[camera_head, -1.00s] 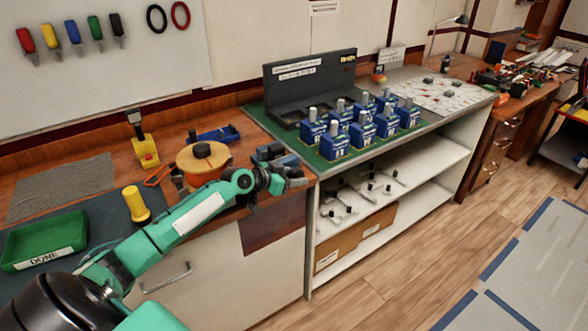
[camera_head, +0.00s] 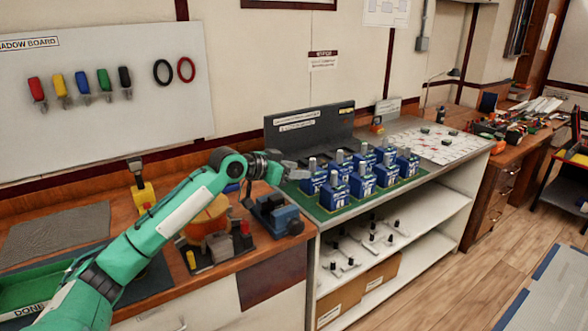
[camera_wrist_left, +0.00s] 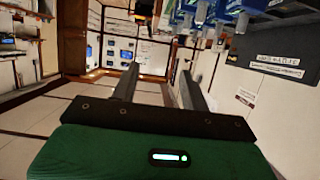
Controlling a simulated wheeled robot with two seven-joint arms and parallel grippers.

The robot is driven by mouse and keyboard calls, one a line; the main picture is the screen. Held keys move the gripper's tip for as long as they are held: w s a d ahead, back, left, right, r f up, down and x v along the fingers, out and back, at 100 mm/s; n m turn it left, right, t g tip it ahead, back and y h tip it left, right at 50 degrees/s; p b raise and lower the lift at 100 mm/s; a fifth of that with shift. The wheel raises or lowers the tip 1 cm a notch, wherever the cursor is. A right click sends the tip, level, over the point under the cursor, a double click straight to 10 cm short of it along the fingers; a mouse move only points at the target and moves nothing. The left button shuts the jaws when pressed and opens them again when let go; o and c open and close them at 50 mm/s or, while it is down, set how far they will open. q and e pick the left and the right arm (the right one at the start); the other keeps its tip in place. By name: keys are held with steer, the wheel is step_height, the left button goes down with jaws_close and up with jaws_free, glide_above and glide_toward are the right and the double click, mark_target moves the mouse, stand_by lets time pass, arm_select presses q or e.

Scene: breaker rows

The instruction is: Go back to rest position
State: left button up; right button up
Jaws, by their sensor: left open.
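My left arm reaches in from the lower left in the head view. Its gripper (camera_head: 297,173) is raised in front of the dark rack, just left of the blue breakers (camera_head: 363,184). In the left wrist view the two fingers (camera_wrist_left: 155,88) stand apart with nothing between them, so it is open and empty. The breakers stand in rows on a green mat, and some show upside down at the top of the wrist view (camera_wrist_left: 205,12). My right gripper is not in view.
A blue vise-like device (camera_head: 275,215) and an orange round object (camera_head: 207,220) stand on the wooden bench below my arm. A green bin (camera_head: 30,285) is at the lower left, partly behind the arm. A dark labelled rack (camera_head: 310,130) stands behind the breakers.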

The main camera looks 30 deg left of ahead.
arm_select(q)
steer(key=shift+r, duration=0.45)
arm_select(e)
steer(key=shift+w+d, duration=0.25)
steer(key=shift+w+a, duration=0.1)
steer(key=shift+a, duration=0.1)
